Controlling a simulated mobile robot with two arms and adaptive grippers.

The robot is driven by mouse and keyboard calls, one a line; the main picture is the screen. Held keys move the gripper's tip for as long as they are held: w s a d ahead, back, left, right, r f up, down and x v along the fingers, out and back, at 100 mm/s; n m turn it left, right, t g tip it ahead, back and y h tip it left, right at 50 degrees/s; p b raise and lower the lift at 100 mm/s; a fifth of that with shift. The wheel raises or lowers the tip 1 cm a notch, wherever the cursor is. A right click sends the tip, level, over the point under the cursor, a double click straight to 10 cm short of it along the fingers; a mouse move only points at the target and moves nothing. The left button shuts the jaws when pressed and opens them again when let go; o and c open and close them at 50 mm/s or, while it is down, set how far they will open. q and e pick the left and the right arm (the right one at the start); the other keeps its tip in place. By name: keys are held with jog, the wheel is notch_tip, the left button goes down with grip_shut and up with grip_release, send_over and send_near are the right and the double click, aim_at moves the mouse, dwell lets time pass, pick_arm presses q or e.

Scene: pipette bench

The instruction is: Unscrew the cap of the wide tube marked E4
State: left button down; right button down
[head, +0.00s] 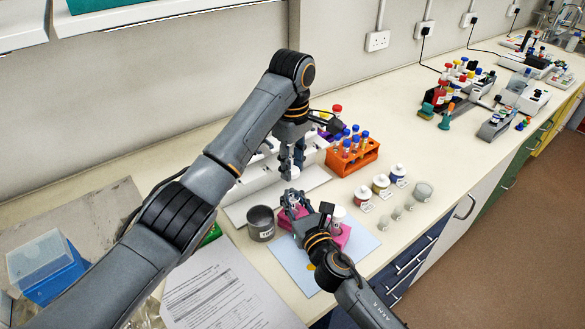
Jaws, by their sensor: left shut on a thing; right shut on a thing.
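My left gripper (291,163) is shut on a small white thing (290,173), which looks like a tube cap, above the pink rack (343,240). My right gripper (293,203) is lower, at the rack's left part. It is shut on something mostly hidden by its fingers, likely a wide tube. A gap shows between the white thing and my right gripper's fingers. Another white-capped tube (338,213) stands at the rack, just right of my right gripper. No E4 mark can be read, so I cannot tell which tube bears it.
The rack stands on a light blue mat (364,245). A grey open pot (261,223) stands close on its left. An orange rack (352,157) with several blue-capped tubes is behind. Several jars, including a white one (363,198), stand to the right. Printed paper (215,285) lies in front.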

jog(key=c, duration=1.1)
grip_release()
jog(key=shift+o, duration=0.2)
